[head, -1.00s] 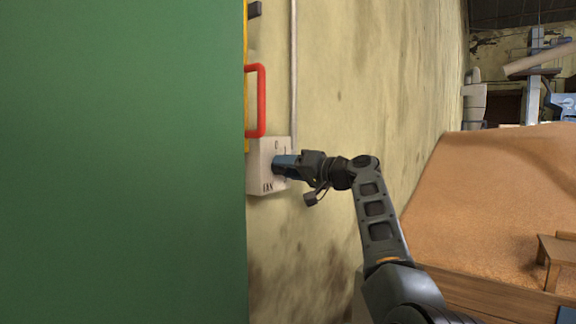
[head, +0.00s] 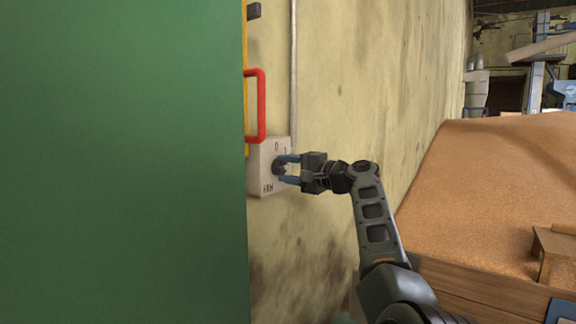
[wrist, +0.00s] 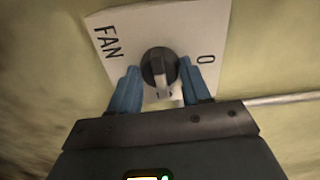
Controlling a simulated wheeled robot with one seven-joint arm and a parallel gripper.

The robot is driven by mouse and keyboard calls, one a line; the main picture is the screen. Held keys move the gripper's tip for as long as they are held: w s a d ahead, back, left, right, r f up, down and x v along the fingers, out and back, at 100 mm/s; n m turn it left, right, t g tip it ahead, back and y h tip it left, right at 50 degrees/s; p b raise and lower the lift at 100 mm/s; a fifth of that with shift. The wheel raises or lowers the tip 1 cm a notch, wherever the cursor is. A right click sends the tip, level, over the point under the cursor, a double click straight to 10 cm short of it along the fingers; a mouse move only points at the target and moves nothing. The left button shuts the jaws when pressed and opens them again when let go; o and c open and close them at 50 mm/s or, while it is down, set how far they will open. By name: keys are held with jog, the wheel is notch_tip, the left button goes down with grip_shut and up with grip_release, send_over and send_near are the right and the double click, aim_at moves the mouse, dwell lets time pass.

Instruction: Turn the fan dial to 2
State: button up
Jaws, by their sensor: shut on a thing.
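The fan dial (wrist: 159,67) is a dark round knob on a pale box (head: 262,160) fixed to the wall; it also shows small in the head view (head: 278,167). In the wrist view the box face carries FAN at left and 0 at right. A light pointer on the dial points down toward my gripper there; marks near its tip are mostly hidden. In the head view a 0 and a 1 show at the top of the face. My gripper (head: 286,169) is shut on the dial, with blue fingers on either side of it in the wrist view (wrist: 160,90).
A red handle (head: 261,105) stands out just above the box. A large green panel (head: 120,160) fills the left. A conduit (head: 293,70) runs up the wall from the box. A heap of brown grain (head: 500,190) lies at right behind a wooden edge.

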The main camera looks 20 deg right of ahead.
jog(key=shift+d+m, duration=0.1)
jog(key=shift+m, duration=0.2)
jog(key=o, duration=1)
jog(key=shift+o, duration=0.2)
jog(key=b+v, duration=0.1)
jog(key=v, duration=0.6)
jog(key=shift+s+d, duration=0.2)
jog(key=shift+s, duration=0.1)
